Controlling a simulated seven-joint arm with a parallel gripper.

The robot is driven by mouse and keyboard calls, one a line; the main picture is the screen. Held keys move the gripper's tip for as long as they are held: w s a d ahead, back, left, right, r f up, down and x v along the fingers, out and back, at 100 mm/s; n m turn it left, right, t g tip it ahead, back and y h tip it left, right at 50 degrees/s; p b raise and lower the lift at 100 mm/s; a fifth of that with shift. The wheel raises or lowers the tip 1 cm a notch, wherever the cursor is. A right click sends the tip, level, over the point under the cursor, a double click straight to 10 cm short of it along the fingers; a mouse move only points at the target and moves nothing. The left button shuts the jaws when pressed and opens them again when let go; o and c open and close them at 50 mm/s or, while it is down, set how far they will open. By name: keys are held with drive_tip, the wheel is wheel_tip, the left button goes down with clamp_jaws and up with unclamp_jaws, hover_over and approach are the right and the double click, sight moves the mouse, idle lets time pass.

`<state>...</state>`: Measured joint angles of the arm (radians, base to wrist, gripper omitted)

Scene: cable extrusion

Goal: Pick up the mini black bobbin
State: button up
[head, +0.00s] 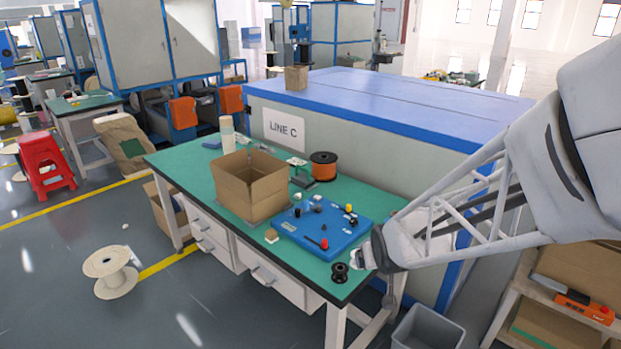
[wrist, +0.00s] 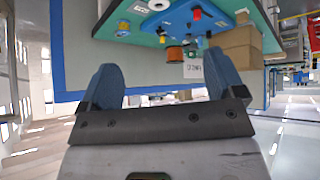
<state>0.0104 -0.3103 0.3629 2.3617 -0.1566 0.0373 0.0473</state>
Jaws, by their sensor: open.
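The mini black bobbin (head: 340,273) stands on the front right corner of the green table (head: 180,160). My gripper (head: 362,259) is just to the right of the bobbin in the head view, and a gap to it is hard to judge. In the wrist view my gripper (wrist: 163,84) shows two blue fingers spread wide with nothing between them. The table edge and the blue board lie beyond the fingertips there. I cannot pick out the bobbin with certainty in the wrist view.
A blue board (head: 325,228) with small parts lies left of my gripper. An open cardboard box (head: 248,187) and an orange spool (head: 323,166) stand farther back. The large grey cabinet (head: 370,145) borders the table's back. A grey bin (head: 428,330) stands below.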

drive_tip(key=w+a+f+t+y, duration=0.1)
drive_tip(key=w+a+f+t, duration=0.1)
drive_tip(key=w+f, duration=0.6)
drive_tip(key=n+t+y, duration=0.2)
drive_tip(key=t+y, duration=0.1)
approach(340, 272)
drive_tip(key=x, duration=0.4)
drive_tip(key=shift+d+f, duration=0.2)
drive_tip(key=shift+f, duration=0.3)
drive_tip(key=shift+w, duration=0.15)
drive_tip(key=shift+x, duration=1.25)
drive_tip(key=shift+x, duration=2.55)
drive_tip(key=shift+d+f, duration=0.1)
drive_tip(key=shift+d, duration=0.05)
drive_tip(key=shift+c, duration=0.4)
drive_tip(key=c, duration=0.9)
